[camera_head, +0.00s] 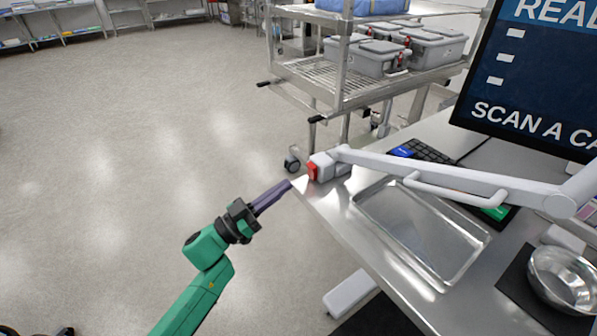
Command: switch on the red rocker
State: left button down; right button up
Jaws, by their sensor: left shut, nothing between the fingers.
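The red rocker (312,171) is a small red piece on the left face of a grey box at the end of a white arm (450,174), above the left corner of the steel table. My left gripper (288,186) has dark purple fingers, shut and empty. Its tips point at the rocker from the lower left and appear a short way from it; I cannot tell the exact depth. Whether the rocker is on or off is too small to tell. My right gripper is not in view.
A steel table (375,245) holds a shallow metal tray (440,278), a dark keypad (425,150) and a steel bowl (565,280). A screen (530,75) stands at the right. A wire cart (345,88) with grey boxes stands behind. The floor at left is clear.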

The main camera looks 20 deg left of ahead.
aim_at(309, 168)
pick_arm(q)
jog(key=p+x, duration=0.1)
jog(key=x, duration=0.4)
jog(key=shift+w+d, duration=0.2)
jog(key=shift+r, duration=0.1)
